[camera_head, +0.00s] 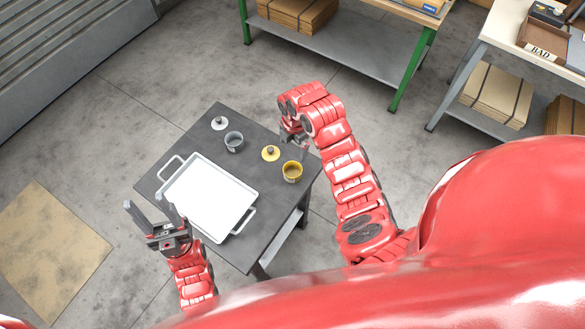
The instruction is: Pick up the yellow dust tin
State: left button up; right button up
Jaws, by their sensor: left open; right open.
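The yellow dust tin (292,172) stands upright and open-topped near the right corner of the dark table (262,217). A yellow lid (270,153) with a dark knob lies on the table just left of it, apart from the tin. My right gripper (296,141) is above the table's far right edge, beyond the tin and lid; it is open, and its fingers are partly hidden by its own wrist. It does not appear to touch the tin. My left gripper (148,206) is open and empty, fingers pointing away, by the table's left edge near the tray.
A white tray (213,195) with two handles covers much of the table. A grey tin (234,141) and a pale lid (219,123) sit at the far side. Green-legged and grey-legged benches with cardboard stand behind. A tan mat (48,250) lies on the floor at left.

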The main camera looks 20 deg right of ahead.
notch_tip(320, 180, down, 12)
jog(key=b, duration=0.7)
jog(key=shift+w+r, duration=0.1)
jog(key=shift+w, duration=0.05)
jog(key=shift+f+p, duration=0.25)
jog(key=shift+p, duration=0.1)
jog(key=shift+w+f+p, duration=0.2)
jog(key=shift+f+p, duration=0.85)
jog(key=shift+f, duration=0.1)
jog(key=shift+f+p, duration=0.35)
jog(key=shift+f, duration=0.95)
jog(key=shift+c, duration=0.2)
jog(key=c, duration=1.2)
